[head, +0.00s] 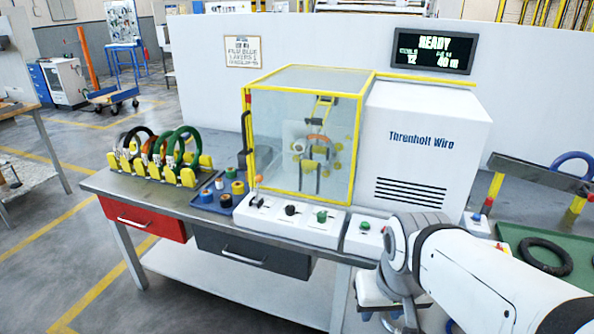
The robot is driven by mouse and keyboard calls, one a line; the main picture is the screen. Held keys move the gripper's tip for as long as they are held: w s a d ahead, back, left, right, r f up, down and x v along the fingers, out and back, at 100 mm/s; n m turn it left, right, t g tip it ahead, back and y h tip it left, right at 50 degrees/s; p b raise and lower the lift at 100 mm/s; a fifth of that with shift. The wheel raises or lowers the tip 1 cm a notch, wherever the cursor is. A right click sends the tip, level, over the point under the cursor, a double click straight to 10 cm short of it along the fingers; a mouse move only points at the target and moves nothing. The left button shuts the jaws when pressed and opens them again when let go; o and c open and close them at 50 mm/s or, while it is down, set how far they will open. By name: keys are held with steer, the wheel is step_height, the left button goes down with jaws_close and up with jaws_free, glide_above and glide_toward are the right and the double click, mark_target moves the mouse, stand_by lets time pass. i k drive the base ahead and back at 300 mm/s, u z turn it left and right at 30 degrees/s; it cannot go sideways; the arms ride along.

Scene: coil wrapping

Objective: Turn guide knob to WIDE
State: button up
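A white control panel (290,221) runs along the bench front below the clear guarded machine. It carries a small dark knob (257,202) at left, a black knob (290,209) in the middle and a green one (322,215) at right. Their labels and pointer positions are too small to read, so I cannot tell which is the guide knob or where it points. My gripper (398,322) hangs low in front of the bench, right of the panel and apart from it. Its fingers are not clear enough to tell whether they are open.
The yellow-framed guard (305,135) looks closed over the winding machine. A second panel with a green button (365,226) sits nearer my arm. A rack of coils (160,160) and a blue tray of spools (218,197) stand at left. The screen (433,51) reads READY.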

mark_target(291, 210)
steer(key=i, duration=1)
steer(key=u, duration=0.5)
